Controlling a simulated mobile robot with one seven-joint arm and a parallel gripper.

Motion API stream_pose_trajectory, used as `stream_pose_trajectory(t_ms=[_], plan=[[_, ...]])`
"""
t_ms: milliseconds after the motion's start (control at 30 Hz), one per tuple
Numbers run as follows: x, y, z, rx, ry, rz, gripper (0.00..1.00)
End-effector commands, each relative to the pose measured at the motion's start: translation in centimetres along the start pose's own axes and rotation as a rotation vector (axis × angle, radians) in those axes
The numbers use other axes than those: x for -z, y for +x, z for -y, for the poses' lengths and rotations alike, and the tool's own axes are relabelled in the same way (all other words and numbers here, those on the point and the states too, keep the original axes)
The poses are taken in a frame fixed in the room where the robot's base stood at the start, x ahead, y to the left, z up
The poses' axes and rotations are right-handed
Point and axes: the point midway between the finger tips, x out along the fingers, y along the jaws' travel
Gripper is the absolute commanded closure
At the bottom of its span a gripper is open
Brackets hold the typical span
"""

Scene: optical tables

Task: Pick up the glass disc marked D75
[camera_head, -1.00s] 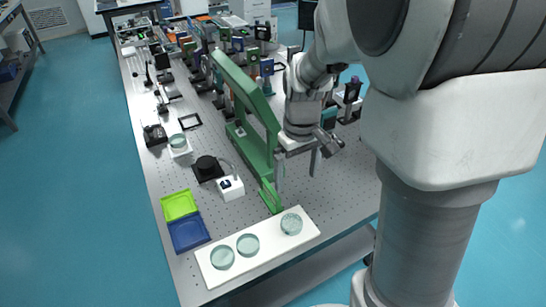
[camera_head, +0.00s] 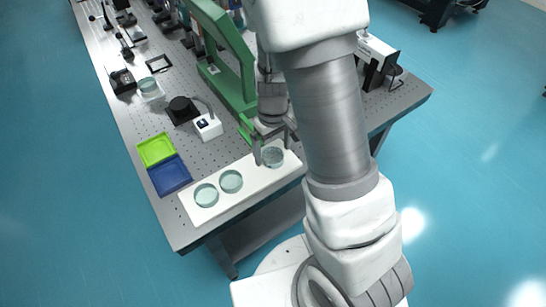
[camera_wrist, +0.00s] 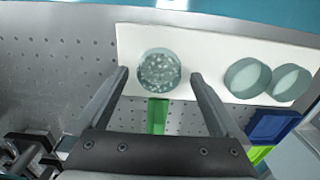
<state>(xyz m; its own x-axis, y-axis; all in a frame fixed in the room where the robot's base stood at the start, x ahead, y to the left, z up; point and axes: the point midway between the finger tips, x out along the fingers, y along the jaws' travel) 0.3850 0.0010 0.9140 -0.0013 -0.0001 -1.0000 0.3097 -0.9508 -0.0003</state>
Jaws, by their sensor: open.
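Three round glass discs lie in a row on a white board (camera_head: 219,206); no D75 mark is readable on any of them. The right disc (camera_head: 273,157) has a speckled face, clear in the wrist view (camera_wrist: 159,70). The middle disc (camera_head: 231,181) and left disc (camera_head: 205,195) look plain; they show at the right of the wrist view as the middle one (camera_wrist: 247,78) and the left one (camera_wrist: 288,82). My gripper (camera_head: 274,150) is open and empty, its fingers on either side of the speckled disc as seen from the wrist (camera_wrist: 160,73). Contact cannot be told.
A green frame (camera_head: 233,65) stands just behind the board. Green (camera_head: 156,149) and blue (camera_head: 169,175) trays lie to the left. A white box (camera_head: 208,127) and a black-topped mount (camera_head: 182,108) stand behind. Another glass disc (camera_head: 148,85) sits on a white block.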

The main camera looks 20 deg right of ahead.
Motion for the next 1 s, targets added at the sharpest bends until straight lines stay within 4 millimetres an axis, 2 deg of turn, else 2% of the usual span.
stream_pose_trajectory(t_ms=[100, 333, 367, 833, 867, 1000], plan=[[0.01, 1.06, -0.05, 0.000, 0.001, 0.000, 0.00], [0.03, 1.12, -0.05, -0.001, 0.001, -0.001, 0.00], [0.03, 1.12, -0.05, -0.001, 0.001, -0.001, 0.04], [0.04, 1.09, -0.06, -0.001, 0.001, -0.001, 0.88], [0.05, 1.09, -0.06, -0.001, 0.001, -0.002, 0.92], [0.06, 1.06, -0.06, -0.001, 0.001, -0.002, 0.92]])
